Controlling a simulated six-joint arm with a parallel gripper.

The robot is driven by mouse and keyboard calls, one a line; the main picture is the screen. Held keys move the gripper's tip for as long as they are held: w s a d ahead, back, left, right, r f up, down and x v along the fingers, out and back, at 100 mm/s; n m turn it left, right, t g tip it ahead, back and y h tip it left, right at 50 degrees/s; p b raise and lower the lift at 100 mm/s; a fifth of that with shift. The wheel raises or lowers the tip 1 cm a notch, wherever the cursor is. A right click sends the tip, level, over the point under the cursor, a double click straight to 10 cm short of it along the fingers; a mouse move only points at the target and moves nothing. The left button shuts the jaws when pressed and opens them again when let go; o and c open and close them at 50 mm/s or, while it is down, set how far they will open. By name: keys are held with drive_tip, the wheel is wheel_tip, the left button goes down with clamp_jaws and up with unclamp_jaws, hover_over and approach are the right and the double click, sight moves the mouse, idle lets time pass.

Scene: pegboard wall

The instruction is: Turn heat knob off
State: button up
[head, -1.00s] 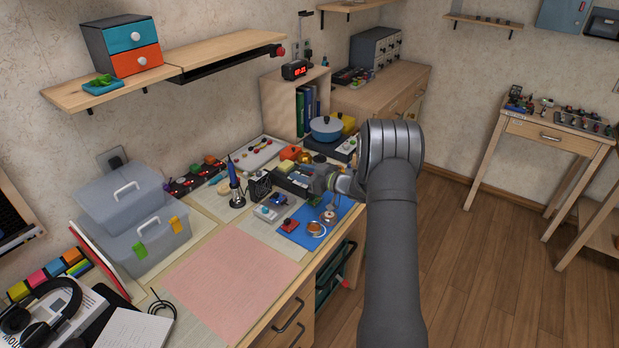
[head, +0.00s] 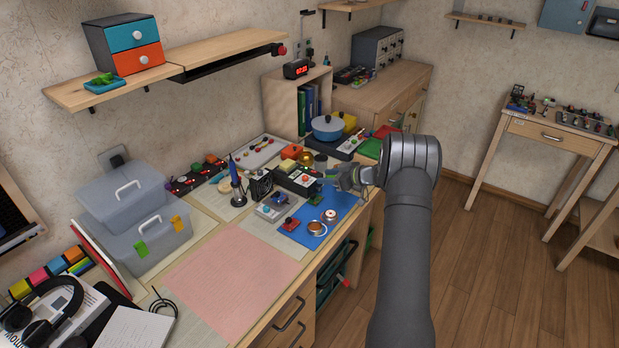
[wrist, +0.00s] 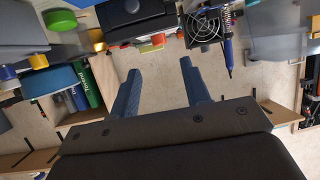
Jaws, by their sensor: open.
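A dark box-shaped station (head: 299,181) with small coloured controls on its front stands on the bench. In the wrist view a black unit (wrist: 138,20) with a dark round knob-like part (wrist: 132,6) is at the top edge; I cannot tell its setting or whether it is the heat knob. My gripper (head: 338,176) is just right of the station in the head view, apart from it. In the wrist view my gripper (wrist: 160,66) has its two blue fingers spread with nothing between them.
A fan (wrist: 203,25) and a blue soldering iron (wrist: 228,56) stand beside the unit. A blue mat (head: 332,222) with small parts lies in front. Open floor is at the right.

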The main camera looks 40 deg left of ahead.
sight(305, 176)
drive_tip(key=x, duration=0.8)
drive_tip(key=shift+a, duration=0.15)
drive_tip(key=shift+c, duration=0.2)
clamp_jaws()
drive_tip(key=shift+w, duration=0.1)
